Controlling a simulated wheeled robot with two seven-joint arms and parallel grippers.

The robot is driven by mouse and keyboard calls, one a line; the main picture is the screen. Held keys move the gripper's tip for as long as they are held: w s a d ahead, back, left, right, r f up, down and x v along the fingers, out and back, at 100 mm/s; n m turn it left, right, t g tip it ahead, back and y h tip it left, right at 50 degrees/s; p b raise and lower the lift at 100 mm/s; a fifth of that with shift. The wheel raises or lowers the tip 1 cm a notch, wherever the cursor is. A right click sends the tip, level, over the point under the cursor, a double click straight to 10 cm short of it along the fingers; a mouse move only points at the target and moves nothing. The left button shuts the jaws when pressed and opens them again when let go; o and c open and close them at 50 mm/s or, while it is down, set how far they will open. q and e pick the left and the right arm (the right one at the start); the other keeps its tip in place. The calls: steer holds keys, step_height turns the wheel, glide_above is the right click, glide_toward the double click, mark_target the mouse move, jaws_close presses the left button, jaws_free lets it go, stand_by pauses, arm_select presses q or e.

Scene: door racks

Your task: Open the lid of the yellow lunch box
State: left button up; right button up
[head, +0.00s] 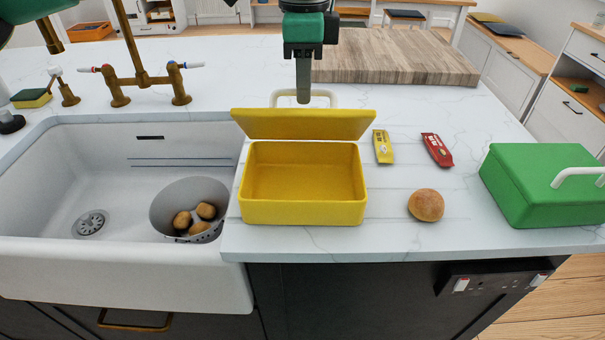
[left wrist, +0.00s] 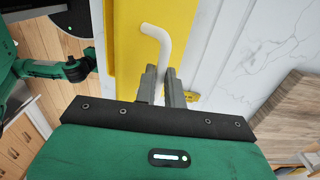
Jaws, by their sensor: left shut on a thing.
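The yellow lunch box (head: 303,212) stands on the white counter right of the sink, its empty inside showing. Its yellow lid (head: 303,125) is swung up and leans back from the rear edge, clear of the opening. The white lid handle (head: 325,94) is behind the lid. My left gripper (head: 303,98) points down at the handle and is shut on it. In the left wrist view, the fingers (left wrist: 162,84) are at the end of the curved white handle (left wrist: 157,42) beside the yellow lid (left wrist: 128,40).
A yellow packet (head: 383,147), a red packet (head: 437,150) and a bread roll (head: 426,205) lie right of the box. A green lunch box (head: 540,195) is farther right. A wooden board (head: 400,58) lies behind. The sink (head: 125,268) holds a colander of potatoes.

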arm_select(q)
steer(key=shift+w+r, duration=0.1)
steer(key=shift+w, duration=0.45)
steer(key=shift+w+r, duration=0.1)
steer(key=shift+w, duration=0.35)
steer(key=shift+w+p, duration=0.2)
steer(key=shift+p, duration=0.15)
steer(key=shift+w+r, duration=0.1)
steer(key=shift+w, duration=0.4)
steer(key=o, duration=0.7)
